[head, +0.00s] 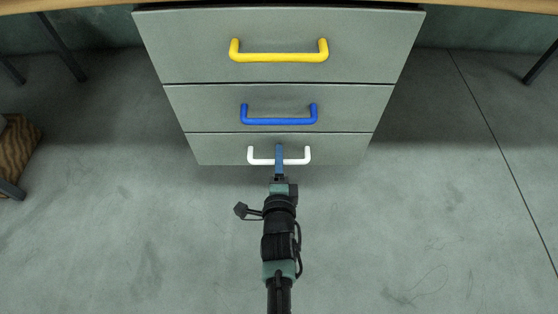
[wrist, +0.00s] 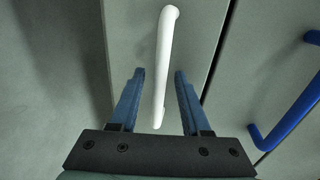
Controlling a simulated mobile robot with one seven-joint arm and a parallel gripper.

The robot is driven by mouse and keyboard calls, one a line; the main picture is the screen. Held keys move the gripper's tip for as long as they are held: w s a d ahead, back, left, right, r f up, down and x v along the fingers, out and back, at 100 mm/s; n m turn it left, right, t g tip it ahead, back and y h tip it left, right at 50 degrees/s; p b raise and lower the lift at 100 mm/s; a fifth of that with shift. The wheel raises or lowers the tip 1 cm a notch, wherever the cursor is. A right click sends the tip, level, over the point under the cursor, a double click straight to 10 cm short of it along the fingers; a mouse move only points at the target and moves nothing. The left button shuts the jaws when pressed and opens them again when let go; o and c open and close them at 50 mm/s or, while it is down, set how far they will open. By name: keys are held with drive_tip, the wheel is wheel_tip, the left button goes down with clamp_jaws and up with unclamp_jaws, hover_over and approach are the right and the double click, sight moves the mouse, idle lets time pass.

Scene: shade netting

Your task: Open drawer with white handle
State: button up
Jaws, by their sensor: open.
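The white handle (head: 296,160) is on the lowest drawer (head: 350,146) of a grey cabinet. The drawer front looks flush with the ones above it. My gripper (head: 279,150) is at the middle of this handle in the head view. In the wrist view the white handle (wrist: 164,62) runs between the two blue fingers of my open gripper (wrist: 158,82), with a gap on each side. The fingers straddle the bar without closing on it. The wrist view is turned, so the handle looks upright there.
The middle drawer has a blue handle (head: 279,120), also at the right in the wrist view (wrist: 288,108). The top drawer has a yellow handle (head: 279,57). A wooden tabletop (head: 480,6) lies above. A wood-grained object (head: 18,143) is at the left. The floor before the cabinet is clear.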

clamp_jaws()
idle(1.4)
